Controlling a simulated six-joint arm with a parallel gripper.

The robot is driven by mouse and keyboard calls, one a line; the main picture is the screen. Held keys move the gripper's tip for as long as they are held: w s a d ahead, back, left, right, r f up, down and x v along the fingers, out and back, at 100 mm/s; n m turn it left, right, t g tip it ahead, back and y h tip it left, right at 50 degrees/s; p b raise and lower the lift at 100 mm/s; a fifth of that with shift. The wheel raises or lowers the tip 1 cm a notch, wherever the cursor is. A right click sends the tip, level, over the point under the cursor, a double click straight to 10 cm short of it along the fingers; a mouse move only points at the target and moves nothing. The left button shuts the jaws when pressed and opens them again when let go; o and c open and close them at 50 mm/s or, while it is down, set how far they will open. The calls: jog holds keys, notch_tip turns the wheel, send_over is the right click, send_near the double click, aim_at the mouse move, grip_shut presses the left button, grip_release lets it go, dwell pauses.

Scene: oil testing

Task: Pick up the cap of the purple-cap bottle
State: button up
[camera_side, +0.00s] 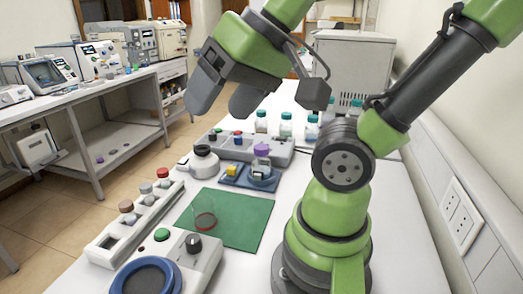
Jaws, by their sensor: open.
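The purple cap (262,149) sits upright on a small clear vessel (261,170) on a blue tray (233,179), near the middle of the white bench. The vessel's shape is too small to make out well. My gripper (227,100) is high above the bench, up and to the left of the purple cap and well apart from it. Its dark jaws are open and nothing shows between them.
A yellow block (233,170) stands on the tray left of the vessel. Several teal-capped bottles (286,125) stand behind. A green mat (250,222) with a small glass dish (205,221) lies in front. A rack of capped bottles (145,200) is at left.

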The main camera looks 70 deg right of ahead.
jog(key=w+d+m+g+h, duration=0.2)
jog(key=w+d+m, duration=0.4)
jog(key=d+m, duration=0.2)
jog(key=m+g, duration=0.5)
jog(key=m, duration=1.1)
send_over(261, 147)
notch_tip(261, 147, down, 16)
jog(key=shift+d+r, duration=0.1)
notch_tip(261, 147, down, 6)
jog(key=shift+f, duration=0.1)
jog(key=c, duration=0.9)
